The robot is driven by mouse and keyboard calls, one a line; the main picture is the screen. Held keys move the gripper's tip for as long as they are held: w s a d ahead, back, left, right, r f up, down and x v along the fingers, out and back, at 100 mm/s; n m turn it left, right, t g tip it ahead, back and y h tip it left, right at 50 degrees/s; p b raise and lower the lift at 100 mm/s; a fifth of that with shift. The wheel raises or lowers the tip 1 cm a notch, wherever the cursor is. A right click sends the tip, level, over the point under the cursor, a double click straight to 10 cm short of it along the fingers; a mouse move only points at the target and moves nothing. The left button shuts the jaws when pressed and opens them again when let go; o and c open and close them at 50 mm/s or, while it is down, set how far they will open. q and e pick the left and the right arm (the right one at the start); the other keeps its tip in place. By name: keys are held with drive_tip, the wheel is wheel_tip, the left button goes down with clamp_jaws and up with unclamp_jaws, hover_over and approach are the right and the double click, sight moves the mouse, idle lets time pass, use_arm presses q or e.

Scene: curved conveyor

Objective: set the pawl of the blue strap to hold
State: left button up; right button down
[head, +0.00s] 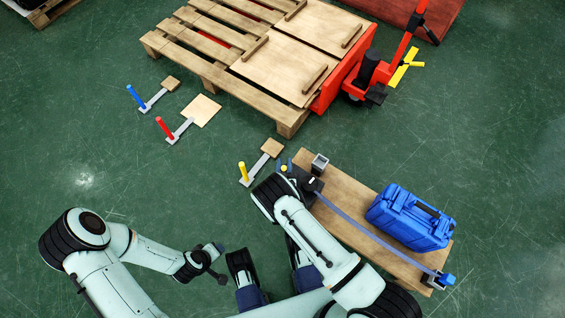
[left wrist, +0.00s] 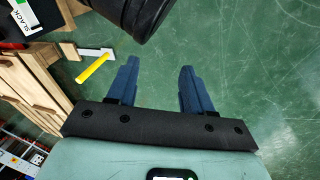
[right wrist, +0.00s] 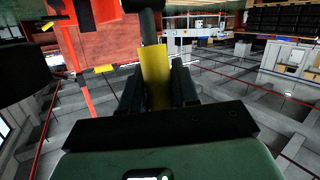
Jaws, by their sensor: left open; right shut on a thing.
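The blue strap (head: 368,232) runs from a dark ratchet (head: 308,184) at the plank's upper left end to a blue end piece (head: 447,279) at its lower right, passing beside the blue case (head: 412,216). My right gripper (head: 284,166) is shut on a yellow grip beside the ratchet; the grip (right wrist: 155,75) shows between its fingers in the right wrist view. A white label (left wrist: 24,17) on a dark body seems to read SLACK in the left wrist view. I cannot make out the pawl itself. My left gripper (head: 220,263) is open and empty (left wrist: 158,88), left of the plank.
The wooden plank (head: 347,192) carries a grey bracket (head: 320,164). A yellow-handled chock (head: 244,172) stands close left of the ratchet, with red and blue ones farther left. A pallet (head: 225,75) and red pallet jack (head: 372,72) lie behind.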

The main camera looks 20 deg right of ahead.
drive_tip(key=shift+w+d+r+m+g+y+p, duration=0.15)
drive_tip(key=shift+w+d+m+g+y+p, duration=0.2)
drive_tip(key=shift+d+g+p, duration=0.2)
drive_tip(key=shift+w+d+g+y, duration=0.15)
drive_tip(key=shift+d+g+y, duration=0.1)
drive_tip(key=shift+g, duration=0.1)
drive_tip(key=shift+w+d+m+g+p, duration=0.15)
drive_tip(key=shift+m+g+p, duration=0.15)
drive_tip(key=shift+m+p, duration=0.05)
drive_tip(key=shift+w+d+f+g+y, duration=0.3)
drive_tip(key=shift+d+f+g+y, duration=0.15)
drive_tip(key=shift+y, duration=0.25)
drive_tip(key=shift+w+d+f+m+g+y, duration=0.1)
drive_tip(key=shift+w+f+m+g+y, duration=0.15)
drive_tip(key=shift+m+g, duration=0.2)
use_arm(q)
drive_tip(key=shift+w+d+r+t, duration=0.2)
drive_tip(key=shift+d+r, duration=0.1)
drive_tip(key=shift+r, duration=0.45)
drive_tip(key=shift+w+d+r+t, duration=0.1)
drive_tip(key=shift+w+d+r, duration=0.15)
drive_tip(key=shift+r, duration=0.45)
use_arm(e)
drive_tip(key=shift+w+d+f+g+y, duration=0.1)
drive_tip(key=shift+d+g+y, duration=0.05)
drive_tip(key=shift+g+y, duration=0.3)
